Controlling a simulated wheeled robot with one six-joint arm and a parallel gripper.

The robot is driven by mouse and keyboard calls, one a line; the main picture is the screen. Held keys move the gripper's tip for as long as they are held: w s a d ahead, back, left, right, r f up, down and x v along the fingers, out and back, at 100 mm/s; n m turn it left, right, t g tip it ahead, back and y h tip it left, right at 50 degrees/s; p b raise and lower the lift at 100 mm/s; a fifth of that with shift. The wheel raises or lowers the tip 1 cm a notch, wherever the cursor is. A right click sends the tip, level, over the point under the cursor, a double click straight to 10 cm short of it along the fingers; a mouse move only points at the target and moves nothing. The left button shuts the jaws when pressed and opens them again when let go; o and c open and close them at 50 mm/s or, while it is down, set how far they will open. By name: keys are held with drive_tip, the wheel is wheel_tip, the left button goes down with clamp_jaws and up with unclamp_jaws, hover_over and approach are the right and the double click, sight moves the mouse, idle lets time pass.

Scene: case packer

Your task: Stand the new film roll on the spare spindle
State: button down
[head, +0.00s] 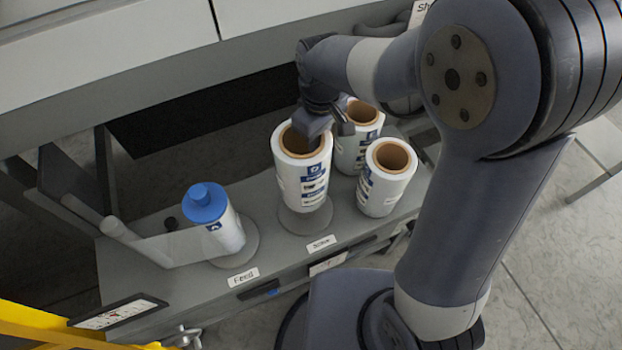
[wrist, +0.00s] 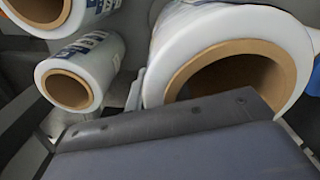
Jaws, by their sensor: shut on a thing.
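A white film roll (head: 301,175) with a brown core stands upright over a round grey base (head: 306,217), behind a small label whose print is hard to read. I cannot tell whether it rests on that base or hangs just above it, and the spindle inside is hidden. My gripper (head: 325,122) is at the roll's top rim, shut on its wall. In the wrist view the same roll (wrist: 235,38) fills the right side, with my gripper (wrist: 185,125) across its near edge.
Two more film rolls (head: 386,182) (head: 361,136) stand to the right on the grey shelf. A blue-capped roll (head: 226,228) stands at the left, behind the "Feed" label (head: 243,277). A yellow rail (head: 60,328) crosses the lower left corner. A machine panel (head: 110,55) overhangs the back.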

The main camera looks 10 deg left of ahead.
wheel_tip(320, 180, down, 9)
idle(0.5)
drive_tip(key=shift+f, duration=0.15)
drive_tip(key=c, duration=1.3)
unclamp_jaws()
wheel_tip(320, 180, up, 12)
drive_tip(key=shift+s+r, duration=0.1)
